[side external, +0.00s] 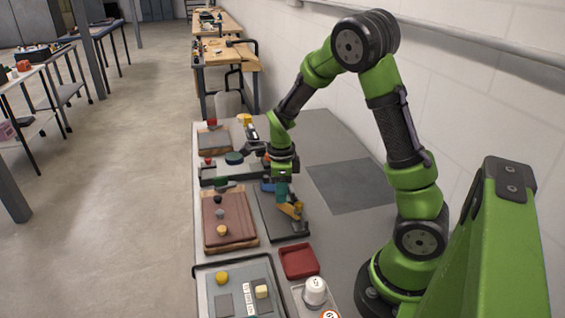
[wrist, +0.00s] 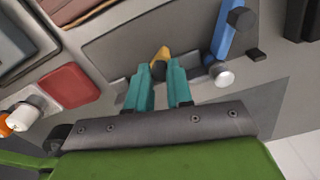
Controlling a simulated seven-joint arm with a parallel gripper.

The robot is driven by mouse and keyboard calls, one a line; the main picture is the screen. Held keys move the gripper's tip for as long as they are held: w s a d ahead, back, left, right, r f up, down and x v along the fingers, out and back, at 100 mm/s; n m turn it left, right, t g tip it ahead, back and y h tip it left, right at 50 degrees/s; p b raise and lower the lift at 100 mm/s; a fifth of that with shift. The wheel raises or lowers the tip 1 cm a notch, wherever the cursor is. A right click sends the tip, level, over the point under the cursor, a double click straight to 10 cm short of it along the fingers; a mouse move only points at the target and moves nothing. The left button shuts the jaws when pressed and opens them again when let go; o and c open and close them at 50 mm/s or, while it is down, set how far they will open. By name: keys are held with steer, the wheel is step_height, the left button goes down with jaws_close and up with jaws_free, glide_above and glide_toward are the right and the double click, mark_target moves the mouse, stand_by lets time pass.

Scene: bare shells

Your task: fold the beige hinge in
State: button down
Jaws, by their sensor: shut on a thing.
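The beige hinge, a yellow-tan piece (side external: 291,210), lies on a dark grey board (side external: 271,220) in the side view. In the wrist view the tip of the beige hinge (wrist: 160,54) shows just beyond and between my teal fingers. My gripper (side external: 282,198) points down at the hinge, low over the board. In the wrist view my gripper (wrist: 161,74) is shut on the hinge with a finger on either side. The fingers hide the gripped part and the pivot. A blue bar (wrist: 227,35) with a silver knob (wrist: 223,78) is to the right in the wrist view.
A red tray (side external: 299,262) and a white-capped container (side external: 315,289) stand near the front. A brown board (side external: 229,238) with small knobs lies to the left of the grey board. A bare dark grey patch (side external: 350,186) lies to the right.

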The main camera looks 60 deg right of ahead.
steer(key=shift+s+d+m, duration=0.1)
steer(key=shift+d+m, duration=0.3)
steer(key=shift+m, duration=0.3)
steer(key=c, duration=1)
jaws_free()
step_height(320, 180, up, 17)
steer(key=shift+c, duration=0.5)
